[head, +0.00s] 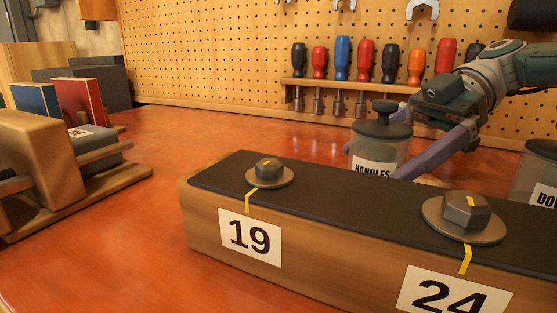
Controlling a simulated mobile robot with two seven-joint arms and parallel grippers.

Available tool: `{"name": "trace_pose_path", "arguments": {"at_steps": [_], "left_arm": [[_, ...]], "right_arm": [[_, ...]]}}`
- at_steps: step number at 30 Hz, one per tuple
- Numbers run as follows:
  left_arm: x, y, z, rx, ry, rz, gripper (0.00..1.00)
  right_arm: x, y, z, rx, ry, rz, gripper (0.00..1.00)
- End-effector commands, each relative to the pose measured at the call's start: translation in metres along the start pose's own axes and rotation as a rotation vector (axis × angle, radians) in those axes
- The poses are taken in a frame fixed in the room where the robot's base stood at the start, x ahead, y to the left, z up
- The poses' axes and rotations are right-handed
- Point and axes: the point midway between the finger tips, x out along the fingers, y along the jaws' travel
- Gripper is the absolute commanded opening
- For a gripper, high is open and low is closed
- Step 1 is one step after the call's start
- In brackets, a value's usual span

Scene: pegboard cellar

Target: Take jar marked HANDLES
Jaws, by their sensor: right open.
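The jar marked HANDLES (373,157) is clear with a dark knobbed lid and stands behind the long wooden block. The block hides its lower part and part of its label. My right gripper (385,158) comes in from the right and is open, its purple fingers at the jar's sides. One finger passes at the right of the jar; only a little of the other shows at its left edge. I cannot tell whether they touch the glass. My left gripper is not in view.
A wooden block (318,254) with bolts marked 19 and 24 lies across the front. Another jar (537,178), label partly cut off, stands at the right edge. A screwdriver rack (350,85) hangs behind. A wooden vise-like stand (40,160) is at left. The red bench (200,135) is clear between.

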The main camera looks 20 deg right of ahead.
Motion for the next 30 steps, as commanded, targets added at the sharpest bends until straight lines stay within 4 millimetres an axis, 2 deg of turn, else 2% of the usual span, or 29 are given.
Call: {"name": "trace_pose_path", "arguments": {"at_steps": [3,7,16,30], "left_arm": [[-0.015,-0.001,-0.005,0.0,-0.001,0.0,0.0],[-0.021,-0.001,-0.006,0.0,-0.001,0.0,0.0],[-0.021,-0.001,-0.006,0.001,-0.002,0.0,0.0],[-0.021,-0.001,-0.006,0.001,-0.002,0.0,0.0]], "right_arm": [[0.018,-0.002,-0.003,0.003,-0.001,-0.006,1.0],[0.037,-0.001,-0.001,0.002,0.001,-0.004,1.0],[0.044,-0.001,0.002,0.002,0.001,0.0,1.0],[0.044,-0.001,0.001,0.002,0.001,-0.001,0.47]]}}
